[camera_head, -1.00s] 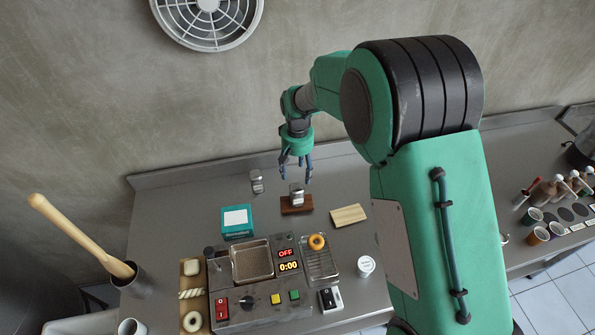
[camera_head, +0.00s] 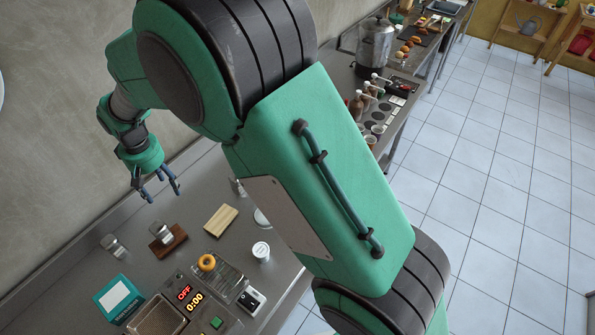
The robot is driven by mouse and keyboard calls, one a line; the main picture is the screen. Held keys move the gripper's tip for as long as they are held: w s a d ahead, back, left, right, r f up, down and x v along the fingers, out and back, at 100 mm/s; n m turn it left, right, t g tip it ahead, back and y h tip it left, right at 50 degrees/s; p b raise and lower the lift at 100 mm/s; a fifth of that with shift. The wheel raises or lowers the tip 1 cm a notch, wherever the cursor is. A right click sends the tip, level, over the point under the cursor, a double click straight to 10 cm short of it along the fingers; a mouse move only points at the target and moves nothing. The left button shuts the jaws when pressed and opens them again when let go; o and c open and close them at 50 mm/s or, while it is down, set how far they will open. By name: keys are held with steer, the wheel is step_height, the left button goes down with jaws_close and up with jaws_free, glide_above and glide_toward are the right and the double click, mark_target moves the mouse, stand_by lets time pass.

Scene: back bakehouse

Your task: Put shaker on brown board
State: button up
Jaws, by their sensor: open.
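A small shaker with a silver top and clear body (camera_head: 161,233) stands on the dark brown board (camera_head: 178,243) at the lower left, seemingly upright. Another similar silver-topped shaker (camera_head: 115,246) stands on the steel worktop to the left of the board. My gripper (camera_head: 163,195) hangs above and behind the board with its fingers spread, apart from the shaker and empty.
A pale wooden board (camera_head: 220,220) lies right of the brown one. A teal box (camera_head: 119,299), a control panel showing OFF (camera_head: 190,298), a ring-shaped doughnut (camera_head: 207,262) and a white-lidded pot (camera_head: 260,252) stand nearer. Another small silver-topped item (camera_head: 237,187) is partly behind my arm.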

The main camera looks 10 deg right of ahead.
steer(key=s+d+r+m+t, duration=0.1)
steer(key=s+d+r+m, duration=0.1)
steer(key=d+r, duration=1.1)
steer(key=s+d+r+m+t, duration=0.1)
steer(key=s+d+r+m, duration=0.15)
steer(key=d+r, duration=0.95)
steer(key=s+d+m+t, duration=0.3)
steer(key=s+d+m, duration=0.1)
steer(key=s+d, duration=1.8)
steer(key=d, duration=0.4)
steer(key=shift+s+f, duration=0.15)
steer(key=shift+s, duration=0.2)
steer(key=shift+f, duration=0.1)
step_height(320, 180, down, 14)
steer(key=b, duration=1.4)
